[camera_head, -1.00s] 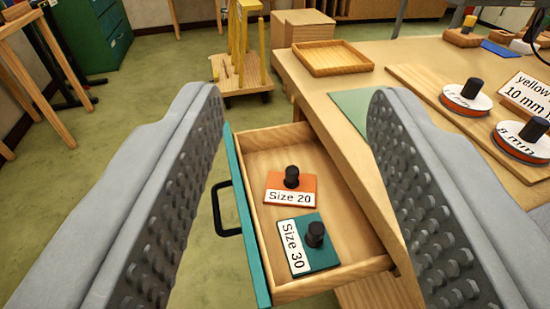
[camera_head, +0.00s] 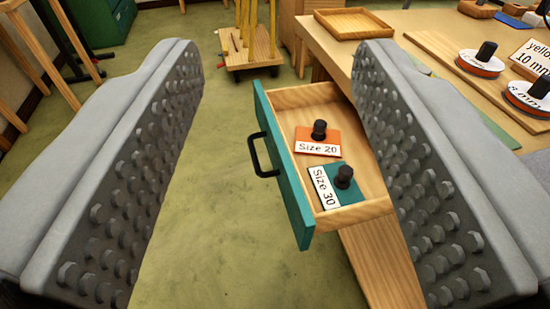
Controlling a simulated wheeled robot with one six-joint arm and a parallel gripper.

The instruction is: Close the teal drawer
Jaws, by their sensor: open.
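The teal drawer (camera_head: 284,165) sticks out open from the workbench, its teal front facing left with a black bar handle (camera_head: 261,156). Inside lie an orange plate marked "Size 20" (camera_head: 318,148) and a teal plate marked "Size 30" (camera_head: 325,186), each with a black knob. My gripper (camera_head: 280,120) is open and empty, its two studded grey fingers wide apart at the left and right of the picture. The drawer front and handle show between the fingers, nearer the right one. The right finger hides part of the drawer's right side. I cannot tell any contact.
The workbench top (camera_head: 385,50) holds an empty wooden tray (camera_head: 350,22) and labelled spools (camera_head: 480,62). A wooden trolley with yellow posts (camera_head: 251,52) stands behind the drawer. A wooden stool or trestle (camera_head: 40,60) is at the far left. The green floor left of the drawer is clear.

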